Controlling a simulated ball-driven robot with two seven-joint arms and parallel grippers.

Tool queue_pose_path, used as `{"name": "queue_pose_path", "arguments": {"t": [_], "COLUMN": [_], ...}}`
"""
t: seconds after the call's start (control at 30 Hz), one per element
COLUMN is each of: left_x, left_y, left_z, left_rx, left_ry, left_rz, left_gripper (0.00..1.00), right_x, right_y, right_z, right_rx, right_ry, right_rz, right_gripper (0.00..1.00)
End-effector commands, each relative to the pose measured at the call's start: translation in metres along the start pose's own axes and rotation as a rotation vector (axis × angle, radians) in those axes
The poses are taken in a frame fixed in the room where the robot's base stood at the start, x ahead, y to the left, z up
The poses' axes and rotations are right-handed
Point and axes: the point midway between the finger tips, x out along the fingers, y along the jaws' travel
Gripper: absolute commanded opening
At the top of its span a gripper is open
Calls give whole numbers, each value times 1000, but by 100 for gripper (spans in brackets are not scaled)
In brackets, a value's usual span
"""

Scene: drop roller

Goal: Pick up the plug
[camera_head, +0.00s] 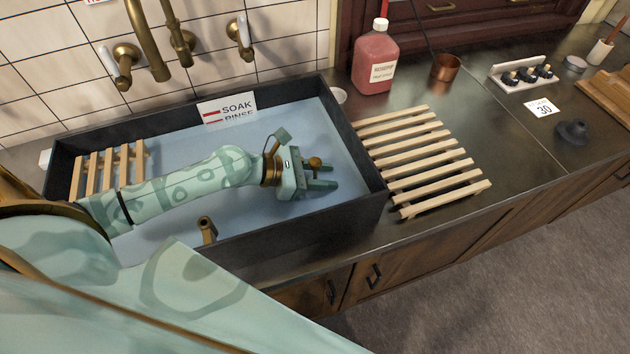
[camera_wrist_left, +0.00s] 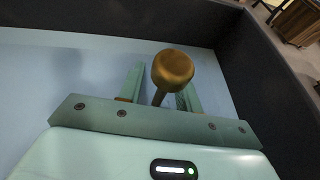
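A brass knob on a short stem (camera_head: 315,162), which looks like the plug's handle, rises inside the dark-walled sink. It also shows in the left wrist view (camera_wrist_left: 172,69), with its stem passing down between the fingers. My left gripper (camera_head: 322,178) reaches low into the sink around it. Its green fingers also show in the wrist view (camera_wrist_left: 160,90), apart, with gaps on both sides of the stem. The plug's lower part is hidden. My right gripper is in no view.
The sink's dark wall (camera_head: 364,172) stands close to the right of my left gripper. A second brass fitting (camera_head: 206,230) stands near the front wall. A wooden rack (camera_head: 425,165), a pink bottle (camera_head: 375,62) and a dark rubber piece (camera_head: 573,132) are on the counter.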

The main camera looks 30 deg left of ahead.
Motion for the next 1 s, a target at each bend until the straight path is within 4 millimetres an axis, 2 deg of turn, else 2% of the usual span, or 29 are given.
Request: {"name": "queue_pose_path", "arguments": {"t": [0.03, 0.1, 0.17, 0.57, 0.77, 0.87, 1.0], "left_x": [0, 0, 0, -2, -11, -26, -65], "left_y": [0, 0, 0, 0, 1, -5, -26], "left_z": [0, 0, 0, 4, 26, 41, 69], "left_rx": [0, 0, 0, 1, 6, 4, 5], "left_ry": [0, 0, 0, -2, -3, 0, 2], "left_rz": [0, 0, 0, 1, 1, 0, -2], "left_gripper": [34, 15, 0, 0, 0, 0, 0], "right_x": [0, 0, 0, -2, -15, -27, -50], "right_y": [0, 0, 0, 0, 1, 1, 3], "right_z": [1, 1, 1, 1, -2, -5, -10], "right_rx": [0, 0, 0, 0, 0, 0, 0], "right_ry": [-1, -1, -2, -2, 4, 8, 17], "right_rz": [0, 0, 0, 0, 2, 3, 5], "right_gripper": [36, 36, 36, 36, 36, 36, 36]}}
